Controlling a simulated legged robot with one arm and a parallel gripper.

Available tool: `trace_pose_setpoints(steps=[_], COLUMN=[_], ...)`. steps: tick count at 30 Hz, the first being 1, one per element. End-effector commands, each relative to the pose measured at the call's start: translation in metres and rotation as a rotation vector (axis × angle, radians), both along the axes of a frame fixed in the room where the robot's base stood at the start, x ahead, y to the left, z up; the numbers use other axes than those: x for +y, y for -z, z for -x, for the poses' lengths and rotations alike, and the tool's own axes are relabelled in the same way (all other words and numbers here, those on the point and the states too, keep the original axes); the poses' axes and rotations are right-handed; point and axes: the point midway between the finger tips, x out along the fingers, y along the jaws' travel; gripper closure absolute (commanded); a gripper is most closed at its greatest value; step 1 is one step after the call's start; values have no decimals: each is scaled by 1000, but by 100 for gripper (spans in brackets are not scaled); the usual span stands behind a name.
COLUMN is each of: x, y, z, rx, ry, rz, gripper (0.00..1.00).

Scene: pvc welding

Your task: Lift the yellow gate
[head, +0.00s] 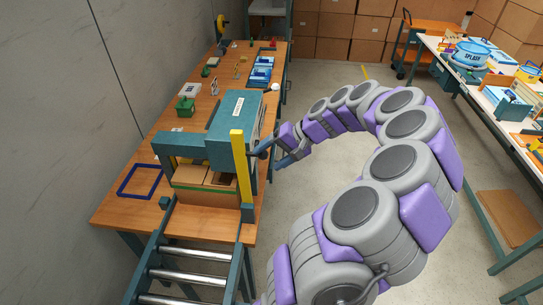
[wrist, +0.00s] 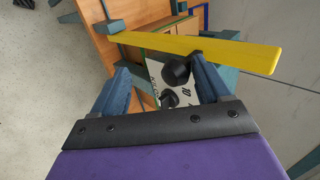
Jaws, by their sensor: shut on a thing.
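The yellow gate (head: 241,168) is a long flat bar standing upright at the front right corner of the teal machine (head: 233,128). In the wrist view the yellow gate (wrist: 200,48) crosses the picture just beyond my fingertips. My gripper (head: 275,155) is at the machine's right side, close to the gate. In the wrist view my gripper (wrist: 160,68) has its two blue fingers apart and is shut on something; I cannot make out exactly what. A grey panel with black knobs (wrist: 176,70) shows between the fingers. The contact at the fingertips is partly hidden.
The machine stands on a wooden bench (head: 112,205) along the grey wall. A roller conveyor (head: 190,275) runs up to its front. A blue square frame (head: 140,181) lies left of it. Several small parts lie farther back. The floor right of the bench is open.

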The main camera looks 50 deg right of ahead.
Motion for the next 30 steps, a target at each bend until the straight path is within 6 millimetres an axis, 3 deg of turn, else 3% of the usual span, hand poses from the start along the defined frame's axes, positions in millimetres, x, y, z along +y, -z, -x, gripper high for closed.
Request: trace_pose_setpoints(steps=[19,30], x=[-53,-65], y=[-97,-121], z=[80,100], rx=[-7,-6], ry=[10,6], rz=[7,3], gripper=[39,39])
